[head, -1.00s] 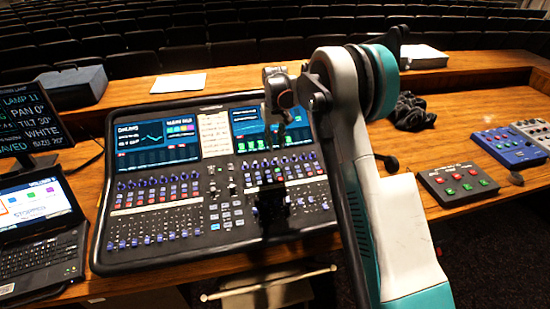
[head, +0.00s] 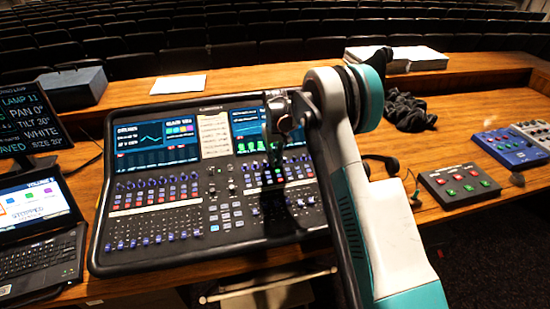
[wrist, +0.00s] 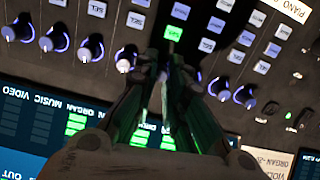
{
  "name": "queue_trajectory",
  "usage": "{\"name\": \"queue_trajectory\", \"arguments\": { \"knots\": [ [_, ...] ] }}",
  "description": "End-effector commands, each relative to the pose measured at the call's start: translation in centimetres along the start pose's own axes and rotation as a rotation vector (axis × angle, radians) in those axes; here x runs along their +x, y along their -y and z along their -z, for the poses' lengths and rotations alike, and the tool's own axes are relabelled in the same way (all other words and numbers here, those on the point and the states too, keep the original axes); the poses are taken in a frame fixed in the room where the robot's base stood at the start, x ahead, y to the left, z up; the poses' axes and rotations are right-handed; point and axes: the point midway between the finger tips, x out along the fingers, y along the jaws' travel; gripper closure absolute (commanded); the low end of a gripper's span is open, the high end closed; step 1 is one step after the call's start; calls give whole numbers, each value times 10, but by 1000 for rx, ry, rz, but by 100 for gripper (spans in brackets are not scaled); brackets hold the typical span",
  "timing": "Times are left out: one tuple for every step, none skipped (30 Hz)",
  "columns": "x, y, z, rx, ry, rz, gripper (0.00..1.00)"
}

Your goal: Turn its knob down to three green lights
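The mixing desk (head: 150,262) has a row of small knobs below its screens. In the wrist view, purple and white-lit knobs (wrist: 90,48) run on both sides of my gripper (wrist: 162,62). My gripper points down at this row, its two dark fingers close together with a narrow gap. The fingers hide the knob spots between them, so I cannot tell whether they grip one. A green-lit button (wrist: 173,33) shows just past the fingertips. Green light bars (wrist: 76,124) stand on the screen; others there are partly covered by the fingers. In the head view the gripper (head: 272,160) is dark and small.
A laptop (head: 40,230) and a dark display (head: 32,118) stand at the left. A button box (head: 460,184) and a blue box (head: 512,148) sit at the right. Black cloth (head: 408,112) lies behind my arm. Other knobs sit close on both sides of the fingers.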

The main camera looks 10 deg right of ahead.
Motion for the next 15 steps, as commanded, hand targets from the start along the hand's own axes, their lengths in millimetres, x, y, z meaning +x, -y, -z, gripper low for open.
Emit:
{"name": "queue_trajectory", "arguments": {
  "knots": [
    [0,0,0,0,0,0,100],
    [0,0,0,0,0,0,100],
    [0,0,0,0,0,0,100],
    [0,0,0,0,0,0,100],
    [0,0,0,-1,0,0,100],
    [0,0,0,-3,0,0,100],
    [0,0,0,-5,0,-1,100],
    [0,0,0,-10,0,-1,100],
    [0,0,0,-18,0,-2,100],
    [0,0,0,-25,0,-3,100],
    [0,0,0,-34,1,-4,100],
    [1,0,0,-49,1,-5,100],
    [1,0,0,-63,1,-6,100],
    [1,0,0,-77,1,-8,100],
    [1,1,0,-100,1,-10,100]
  ]
}}
